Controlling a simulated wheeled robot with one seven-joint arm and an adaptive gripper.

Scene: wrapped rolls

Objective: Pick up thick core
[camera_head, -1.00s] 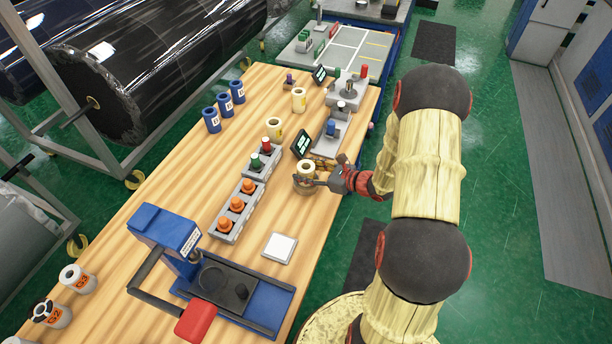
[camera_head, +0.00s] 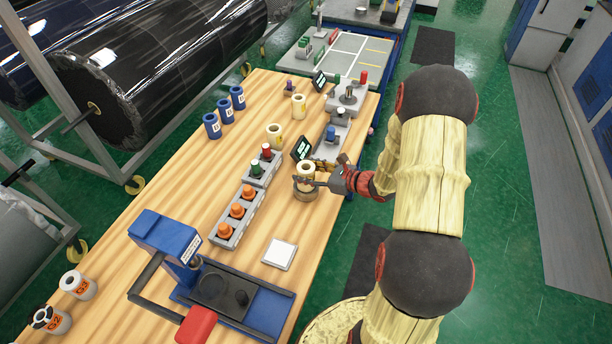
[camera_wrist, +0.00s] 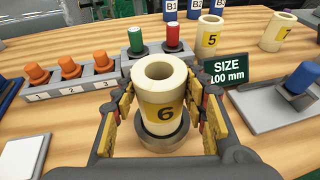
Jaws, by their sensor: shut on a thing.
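A cream core with a thick wall and a yellow label marked 6 (camera_wrist: 160,100) stands upright between my fingers in the wrist view. My gripper (camera_head: 309,181) is shut on it from the right side in the head view, where the core (camera_head: 306,170) also shows. A round grey-brown holder (camera_wrist: 168,143) is directly below the core. It also shows in the head view (camera_head: 305,193). I cannot tell whether the core's lower end still touches the holder.
A "SIZE 100 mm" sign (camera_wrist: 229,72) and core 5 (camera_wrist: 208,40) stand behind. A rack of orange knobs (camera_head: 235,211) and a button box (camera_head: 262,168) lie to the left. A white pad (camera_head: 280,253) lies nearer, with bare wood around it.

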